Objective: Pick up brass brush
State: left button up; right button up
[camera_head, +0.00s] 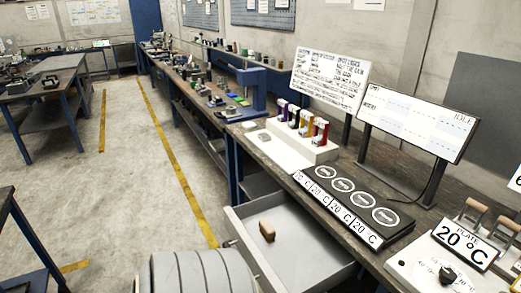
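A small brown, wood-coloured block-like object (267,230) stands in the open grey drawer (316,254) under the bench, near the drawer's left wall. It may be the brass brush; bristles cannot be made out at this size. Neither of my grippers is in view, and nothing touches the brown object.
The workbench (262,175) runs along the right wall. It bears a dark panel of round plates (343,191), a white rack of coloured-top items (305,146), a "20 °C" plate sign (465,244) and wooden-handled tools (474,212). The floor (144,170) at left is clear.

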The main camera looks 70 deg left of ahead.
aim_at(266, 229)
jog(key=u, duration=2.05)
jog(key=i+j+z, duration=0.1)
jog(key=j+z, duration=0.15)
jog(key=z, duration=0.2)
jog(key=i+j+z, duration=0.1)
jog(key=j+z, duration=0.15)
jog(key=z, duration=0.15)
